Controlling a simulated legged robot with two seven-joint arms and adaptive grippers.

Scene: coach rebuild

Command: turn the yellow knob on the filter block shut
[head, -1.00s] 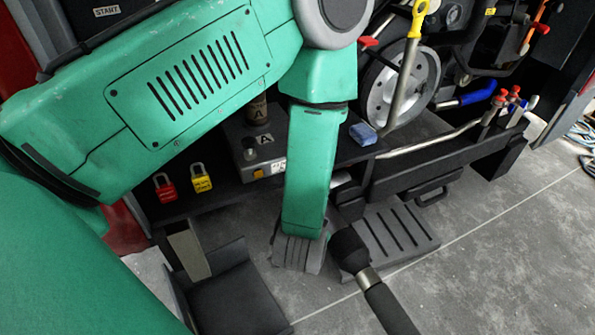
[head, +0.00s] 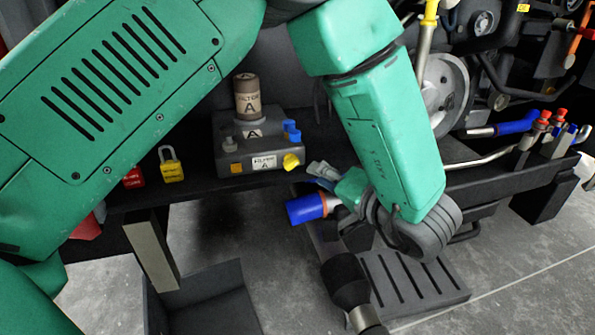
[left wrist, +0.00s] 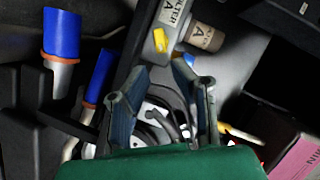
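The filter block (head: 228,158) is a grey box on the dark bench, with a brown canister marked A (head: 248,97) on top. The yellow knob (head: 291,161) sticks out at the right of its front face. My left gripper (head: 318,172) is just right of the knob, apart from it. In the left wrist view the gripper's two fingers (left wrist: 160,70) are spread with nothing between their tips. The yellow knob (left wrist: 160,41) is just beyond them there, beside the canister (left wrist: 205,38). My right gripper is not in view.
Blue fittings (head: 291,130) sit above the knob. A blue-ended part with an orange ring (head: 306,208) is below my gripper. A wheel and pipes stand to the right.

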